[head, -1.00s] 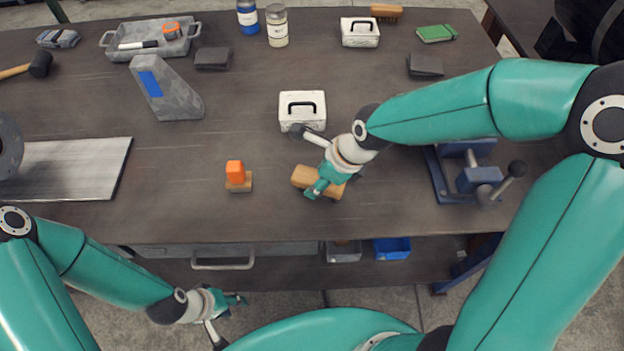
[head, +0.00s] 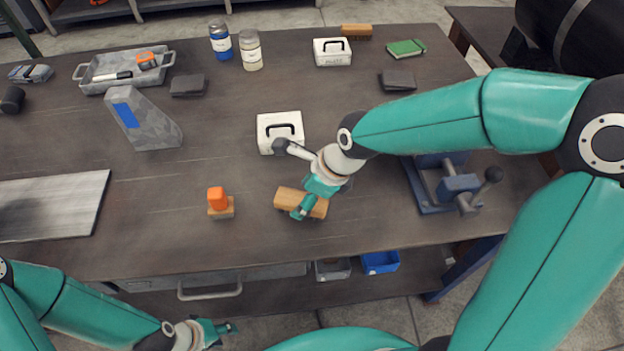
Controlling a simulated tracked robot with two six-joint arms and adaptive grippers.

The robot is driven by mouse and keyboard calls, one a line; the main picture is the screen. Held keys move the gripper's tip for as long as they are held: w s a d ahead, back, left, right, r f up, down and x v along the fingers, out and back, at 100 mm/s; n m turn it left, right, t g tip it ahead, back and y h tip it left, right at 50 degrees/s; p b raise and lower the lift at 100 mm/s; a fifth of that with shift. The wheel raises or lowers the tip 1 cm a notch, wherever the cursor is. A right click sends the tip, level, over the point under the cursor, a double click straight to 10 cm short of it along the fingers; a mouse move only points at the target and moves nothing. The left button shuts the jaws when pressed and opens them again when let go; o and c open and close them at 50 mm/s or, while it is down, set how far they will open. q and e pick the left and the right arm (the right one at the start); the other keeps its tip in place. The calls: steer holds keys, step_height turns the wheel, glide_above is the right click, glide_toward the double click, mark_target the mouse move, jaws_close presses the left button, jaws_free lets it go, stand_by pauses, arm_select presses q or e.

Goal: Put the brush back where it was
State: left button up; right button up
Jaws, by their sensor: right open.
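A wooden brush (head: 287,197) lies on the workbench near its front edge, in the middle of the head view. A similar wooden brush (head: 356,31) lies at the back right. My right gripper (head: 301,178) is open over the nearer brush. One teal finger crosses in front of the brush's middle and the other is behind it; I cannot tell whether they touch it. Part of the brush is hidden by the gripper. My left gripper (head: 222,332) is low in front of the bench, partly cut off, and its opening is unclear.
A white box (head: 270,142) stands just behind the brush, and an orange-handled tool (head: 217,196) to its left. A blue vise (head: 455,185) is at the right. A grey tray (head: 95,82) and jars (head: 221,42) are at the back.

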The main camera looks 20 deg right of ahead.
steer(key=v, duration=0.9)
steer(key=shift+r, duration=0.25)
steer(key=shift+d, duration=0.1)
steer(key=shift+s, duration=0.15)
